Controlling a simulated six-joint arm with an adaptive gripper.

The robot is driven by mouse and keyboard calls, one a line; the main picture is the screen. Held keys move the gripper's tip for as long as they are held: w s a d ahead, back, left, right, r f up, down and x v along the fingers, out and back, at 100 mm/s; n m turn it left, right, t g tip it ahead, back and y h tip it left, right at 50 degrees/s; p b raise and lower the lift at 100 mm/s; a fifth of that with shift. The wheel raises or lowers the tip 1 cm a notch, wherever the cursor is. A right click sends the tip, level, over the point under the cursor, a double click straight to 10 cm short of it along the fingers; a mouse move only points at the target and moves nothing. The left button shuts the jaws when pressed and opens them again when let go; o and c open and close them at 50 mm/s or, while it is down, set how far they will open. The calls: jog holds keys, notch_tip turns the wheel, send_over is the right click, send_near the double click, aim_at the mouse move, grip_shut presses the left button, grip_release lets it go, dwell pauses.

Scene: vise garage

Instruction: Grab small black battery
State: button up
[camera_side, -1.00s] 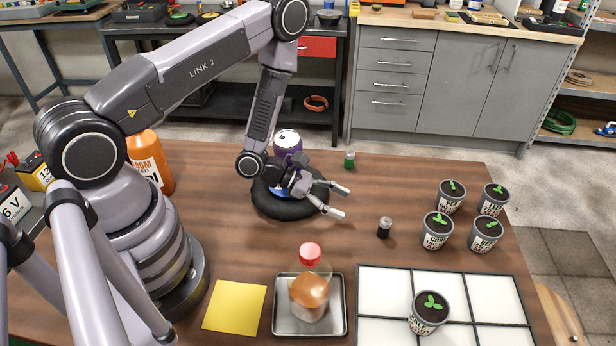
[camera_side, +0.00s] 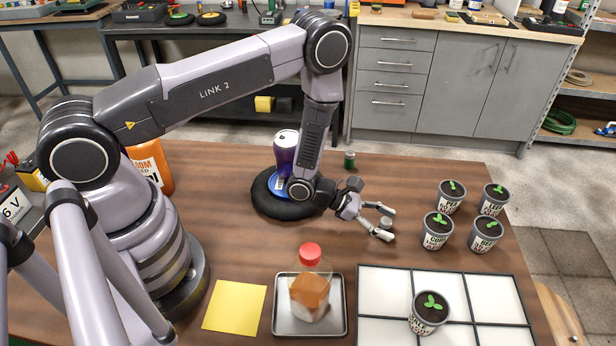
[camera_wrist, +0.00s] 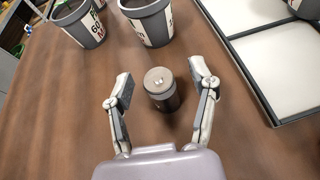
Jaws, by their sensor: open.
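The small black battery (camera_wrist: 162,92) stands upright on the wooden table in the wrist view, between the two open fingers of my gripper (camera_wrist: 160,90). Its top is lighter grey with small contacts. Gaps show on both sides of it, so neither finger appears to touch it. In the side view my gripper (camera_side: 387,222) reaches low over the table from the left, fingers spread around the battery (camera_side: 385,223), which is partly hidden there.
Several potted seedlings (camera_side: 437,231) stand just to the right of my gripper. A white gridded tray (camera_side: 384,289) with one pot lies in front. A metal tray (camera_side: 282,318) holds a red-capped bottle (camera_side: 310,285). A green battery (camera_side: 349,160) and a purple can (camera_side: 286,150) stand behind.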

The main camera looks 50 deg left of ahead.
grip_shut()
jog(key=shift+r, duration=0.1)
dwell(0.3)
